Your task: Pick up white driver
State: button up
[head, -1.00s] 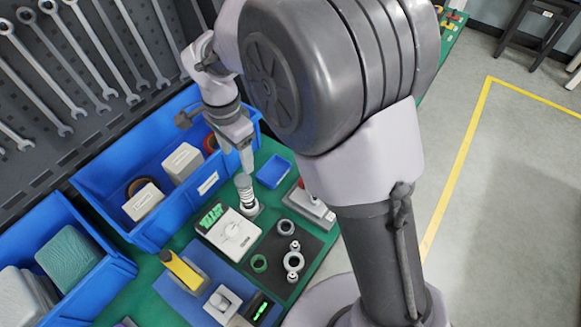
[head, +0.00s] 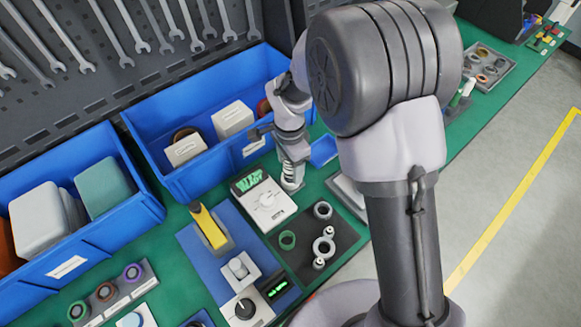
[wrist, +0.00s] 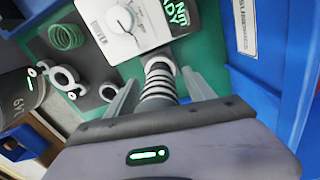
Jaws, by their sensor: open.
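The white driver, a light ribbed cylinder (head: 291,180), stands beside a white box with a dial and a green display (head: 264,200). In the wrist view the ribbed driver (wrist: 158,86) lies between the two fingers, with the dial box (wrist: 125,25) just beyond it. My gripper (head: 291,165) is right over the driver, reaching down around its upper part. In the wrist view my gripper (wrist: 159,78) is open, one finger on each side, and gaps show beside the driver. The driver's upper end is hidden by the gripper body.
A large blue bin (head: 185,190) with white boxes stands close behind the gripper. A small blue tray (head: 322,151) is to its right. A dark mat (head: 300,240) with rings and a yellow-handled tool (head: 209,228) lie in front. Free floor is at right.

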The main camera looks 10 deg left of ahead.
jog(key=shift+r, duration=0.15)
jog(key=shift+c, duration=0.6)
grip_shut()
jog(key=shift+r, duration=0.1)
